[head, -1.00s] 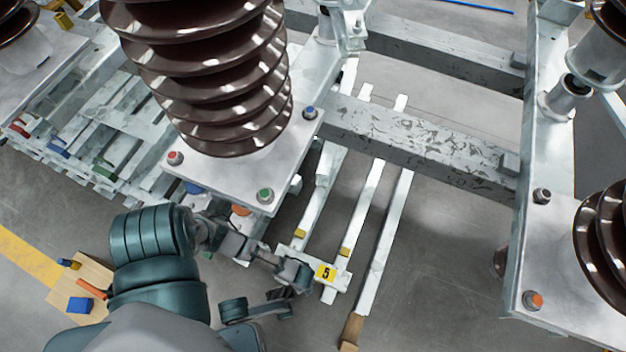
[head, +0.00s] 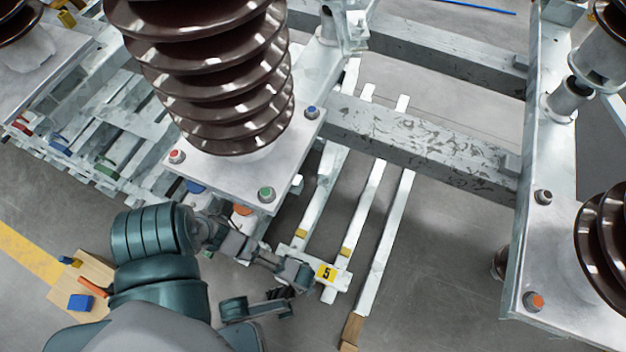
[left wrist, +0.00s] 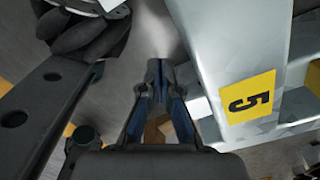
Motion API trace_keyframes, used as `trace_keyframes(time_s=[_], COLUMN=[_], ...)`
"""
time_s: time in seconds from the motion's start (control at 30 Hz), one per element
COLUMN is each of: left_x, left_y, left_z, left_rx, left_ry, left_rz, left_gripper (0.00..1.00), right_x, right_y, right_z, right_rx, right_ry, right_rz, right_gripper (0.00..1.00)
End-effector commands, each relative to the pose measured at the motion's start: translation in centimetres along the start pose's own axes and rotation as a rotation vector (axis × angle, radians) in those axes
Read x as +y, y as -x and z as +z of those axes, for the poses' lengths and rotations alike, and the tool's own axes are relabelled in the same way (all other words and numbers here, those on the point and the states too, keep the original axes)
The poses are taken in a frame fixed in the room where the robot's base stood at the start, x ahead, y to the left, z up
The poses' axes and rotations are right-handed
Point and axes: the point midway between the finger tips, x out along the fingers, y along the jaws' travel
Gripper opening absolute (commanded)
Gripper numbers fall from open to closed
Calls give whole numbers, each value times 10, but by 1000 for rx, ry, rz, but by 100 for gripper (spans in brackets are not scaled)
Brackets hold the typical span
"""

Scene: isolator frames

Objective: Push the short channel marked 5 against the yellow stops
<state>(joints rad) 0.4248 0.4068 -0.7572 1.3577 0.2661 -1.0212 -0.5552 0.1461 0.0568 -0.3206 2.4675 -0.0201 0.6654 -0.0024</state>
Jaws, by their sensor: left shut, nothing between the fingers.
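The short channel (head: 338,279) with a yellow label 5 lies across two long pale rails in the head view. It also shows in the left wrist view (left wrist: 215,45), just right of my fingers. Two yellow stops (head: 300,233) (head: 346,251) sit on the rails just beyond its far side, with a small gap visible at the right one. My left gripper (head: 283,290) is at the near side of the channel, by the label. In the left wrist view its fingers (left wrist: 158,72) are shut and empty; contact with the channel is unclear. My right gripper is out of view.
A brown ribbed insulator (head: 215,85) on a steel plate (head: 235,178) stands over the rails' left side. A heavy grey beam (head: 420,145) crosses above the rails. A third rail (head: 388,240) lies to the right, with open floor (head: 440,270) beyond.

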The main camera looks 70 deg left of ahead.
Motion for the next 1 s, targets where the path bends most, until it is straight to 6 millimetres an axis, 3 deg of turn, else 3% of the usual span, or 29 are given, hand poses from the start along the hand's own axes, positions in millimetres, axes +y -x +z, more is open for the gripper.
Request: trace_keyframes(time_s=[1.0], left_x=[-23], left_y=[0], left_z=[13], left_rx=[-2], left_ry=[0], left_rz=[-2], left_gripper=[0], right_x=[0], right_y=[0], right_z=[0], right_rx=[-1], right_ry=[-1], right_rz=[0], right_gripper=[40])
